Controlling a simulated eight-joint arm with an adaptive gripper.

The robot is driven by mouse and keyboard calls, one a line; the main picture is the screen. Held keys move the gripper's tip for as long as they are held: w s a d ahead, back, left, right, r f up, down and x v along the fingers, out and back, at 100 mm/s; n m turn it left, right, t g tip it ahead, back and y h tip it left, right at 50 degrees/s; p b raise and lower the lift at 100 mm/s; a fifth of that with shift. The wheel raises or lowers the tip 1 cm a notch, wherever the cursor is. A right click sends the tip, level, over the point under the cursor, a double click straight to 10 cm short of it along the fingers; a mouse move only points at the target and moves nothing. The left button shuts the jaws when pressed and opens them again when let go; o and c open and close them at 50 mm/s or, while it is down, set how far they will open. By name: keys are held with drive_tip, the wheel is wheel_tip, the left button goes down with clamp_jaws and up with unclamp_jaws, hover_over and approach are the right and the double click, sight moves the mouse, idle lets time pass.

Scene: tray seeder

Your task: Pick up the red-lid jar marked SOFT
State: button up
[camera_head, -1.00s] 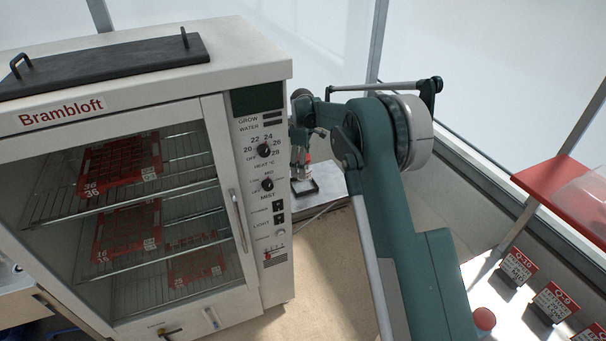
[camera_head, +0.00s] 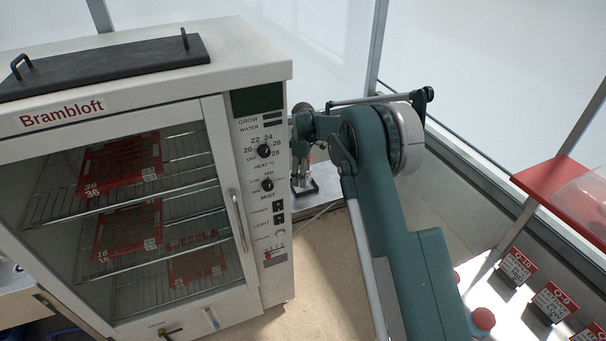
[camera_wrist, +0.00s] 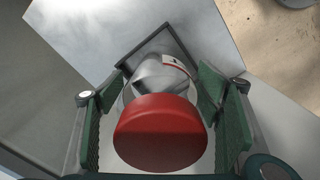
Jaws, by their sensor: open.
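The red-lid jar (camera_wrist: 160,133) shows large in the wrist view, lid towards the camera, with a clear or greyish body behind it. A white label edge with a red line and a dark mark shows on its far side; I cannot read SOFT there. It stands within a dark square frame (camera_wrist: 125,64) on a pale surface. My gripper (camera_wrist: 161,92) is open, with a green pad on each side of the jar and a gap visible on both sides. In the head view, my gripper (camera_head: 301,172) is low beside the cabinet and largely hides the jar.
A white Brambloft cabinet (camera_head: 262,75) with red trays inside stands close to the left of my gripper. Red-labelled stands (camera_head: 517,266) and a red shelf (camera_head: 545,180) are at the right. The tan floor (camera_head: 315,280) is clear in the middle.

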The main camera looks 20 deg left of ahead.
idle(0.5)
drive_tip(key=c, duration=1)
drive_tip(key=shift+r, duration=0.15)
wheel_tip(320, 180, up, 10)
drive_tip(key=shift+f, duration=0.15)
idle(0.4)
